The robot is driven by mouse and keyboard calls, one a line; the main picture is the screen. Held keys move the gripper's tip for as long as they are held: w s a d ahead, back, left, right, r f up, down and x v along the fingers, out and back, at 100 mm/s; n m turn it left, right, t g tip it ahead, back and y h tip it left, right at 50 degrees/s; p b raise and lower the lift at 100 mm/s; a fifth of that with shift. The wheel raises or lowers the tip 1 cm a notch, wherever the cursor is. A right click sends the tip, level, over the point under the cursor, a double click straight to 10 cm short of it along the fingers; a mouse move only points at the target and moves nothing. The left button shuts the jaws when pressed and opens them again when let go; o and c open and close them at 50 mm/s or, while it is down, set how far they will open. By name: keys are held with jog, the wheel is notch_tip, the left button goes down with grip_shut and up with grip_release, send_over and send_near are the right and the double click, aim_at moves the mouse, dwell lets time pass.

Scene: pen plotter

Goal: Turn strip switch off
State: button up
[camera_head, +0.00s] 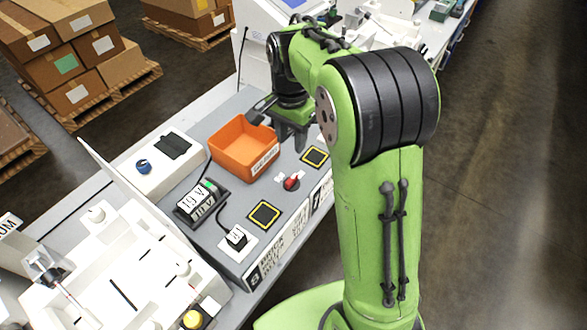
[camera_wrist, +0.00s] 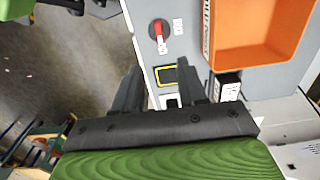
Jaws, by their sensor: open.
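A rotary switch with a red handle (camera_head: 291,182) sits on the grey panel between two yellow-edged black squares; I take it as the strip switch. My gripper (camera_head: 292,140) is open and empty, above the panel by the right side of the orange bin, beyond the switch in the head view. In the wrist view its two dark fingers (camera_wrist: 160,88) are apart, below the switch in the picture and not touching it.
An orange bin (camera_head: 243,149) stands beside the switch. A black 19 V box (camera_head: 202,203) and a black plug on a white plate (camera_head: 236,239) are nearer. A white machine (camera_head: 130,270) fills the lower left. Boxes on pallets (camera_head: 75,60) stand behind; floor is open at right.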

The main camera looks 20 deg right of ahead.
aim_at(292, 178)
notch_tip(292, 178, down, 15)
jog(key=shift+r+b, duration=0.2)
jog(key=shift+b, duration=1.05)
jog(key=shift+s, duration=0.1)
grip_shut()
